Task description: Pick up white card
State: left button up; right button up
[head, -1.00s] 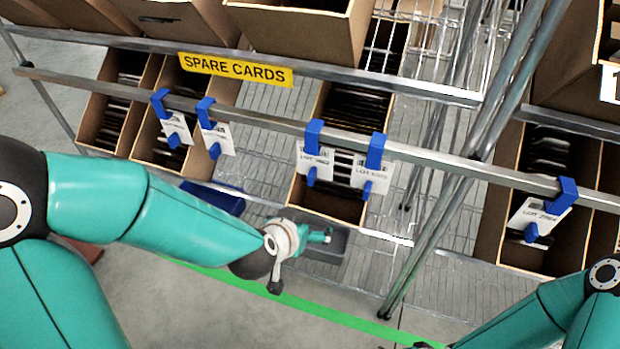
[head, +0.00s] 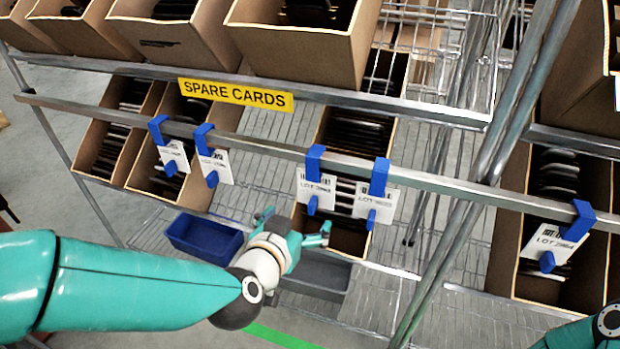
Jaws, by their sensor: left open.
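Several white cards with printed lot labels hang from blue clips on the metal rail. Two are at the left, a first card (head: 174,156) and a second card (head: 222,168). Two more hang over the middle carton, a left card (head: 316,191) and a right card (head: 368,205). Another card (head: 552,241) hangs at the far right. My left gripper (head: 325,234) is open and empty, just below the two middle cards, in front of the middle carton's lower part. It appears apart from them. My right gripper is out of view; only part of that arm shows at lower right.
Tilted cartons, such as the middle carton (head: 350,243), hold dark items behind the rail (head: 450,178). A yellow SPARE CARDS sign (head: 236,95) is above. A blue bin (head: 205,237) and a grey bin (head: 318,274) sit low on the wire shelf. A slanted post stands right of the middle.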

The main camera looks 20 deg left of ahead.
aim_at(310, 206)
pick_arm(q)
jog(key=b+x, duration=0.2)
jog(key=x, duration=0.3)
jog(key=shift+f, duration=0.2)
jog(key=shift+b+x, duration=0.5)
jog(key=shift+x, duration=2.55)
jog(key=shift+f, duration=0.1)
jog(key=shift+c, duration=0.3)
jog(key=c, duration=0.8)
